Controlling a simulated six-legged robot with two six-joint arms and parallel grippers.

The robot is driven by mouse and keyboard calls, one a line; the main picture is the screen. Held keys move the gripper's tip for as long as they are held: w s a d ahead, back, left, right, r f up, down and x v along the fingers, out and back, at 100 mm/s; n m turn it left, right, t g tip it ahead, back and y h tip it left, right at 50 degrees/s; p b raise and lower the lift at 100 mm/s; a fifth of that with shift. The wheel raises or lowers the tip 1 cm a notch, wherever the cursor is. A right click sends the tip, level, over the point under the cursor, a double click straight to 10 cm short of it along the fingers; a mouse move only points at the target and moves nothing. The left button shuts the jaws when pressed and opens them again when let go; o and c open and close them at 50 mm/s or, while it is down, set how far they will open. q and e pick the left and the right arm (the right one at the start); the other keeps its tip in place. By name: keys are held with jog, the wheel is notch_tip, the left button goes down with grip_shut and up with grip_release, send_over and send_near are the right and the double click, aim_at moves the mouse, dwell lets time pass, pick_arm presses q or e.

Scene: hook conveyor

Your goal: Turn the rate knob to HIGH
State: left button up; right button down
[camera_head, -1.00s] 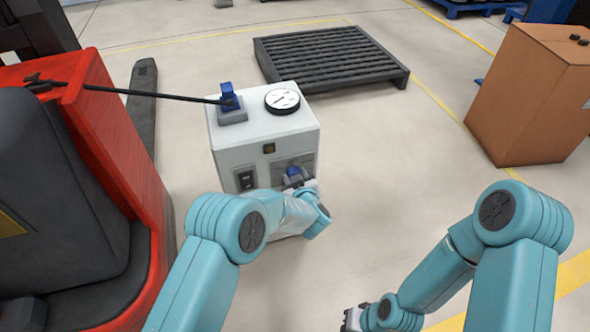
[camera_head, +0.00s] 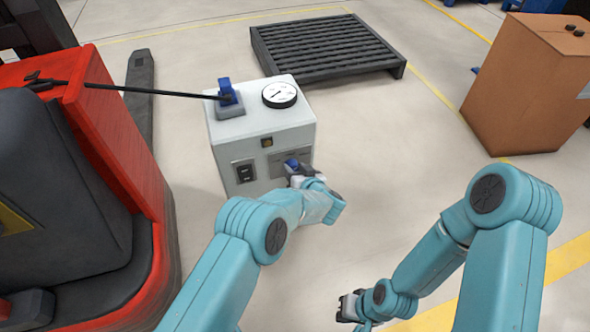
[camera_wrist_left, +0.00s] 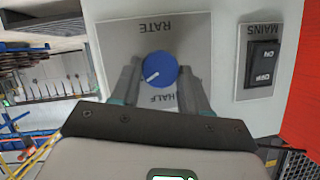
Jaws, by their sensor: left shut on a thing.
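The rate knob is a round blue knob (camera_wrist_left: 158,69) with a white pointer mark, on a grey plate marked RATE (camera_wrist_left: 158,28) on the front of the white control box (camera_head: 224,143). In the left wrist view the plate is upside down, and the pointer mark points to the lower left. The word HALF shows below the knob; other marks are hidden or unreadable. My left gripper (camera_wrist_left: 157,78) is shut on the knob, one finger on each side. In the head view the left gripper (camera_head: 297,172) covers part of the knob (camera_head: 291,164). My right gripper (camera_head: 347,306) hangs low, away from the box; its jaws are unclear.
A MAINS switch (camera_wrist_left: 262,63) is beside the rate plate. On the box top are a round gauge (camera_head: 279,94) and a blue lever (camera_head: 226,91). A red vehicle (camera_head: 125,140) stands close on the left. A slatted pallet (camera_head: 325,48) and brown box (camera_head: 528,90) lie beyond.

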dwell(0.3)
pick_arm(q)
jog(key=o, duration=1.1)
jog(key=shift+c, duration=0.2)
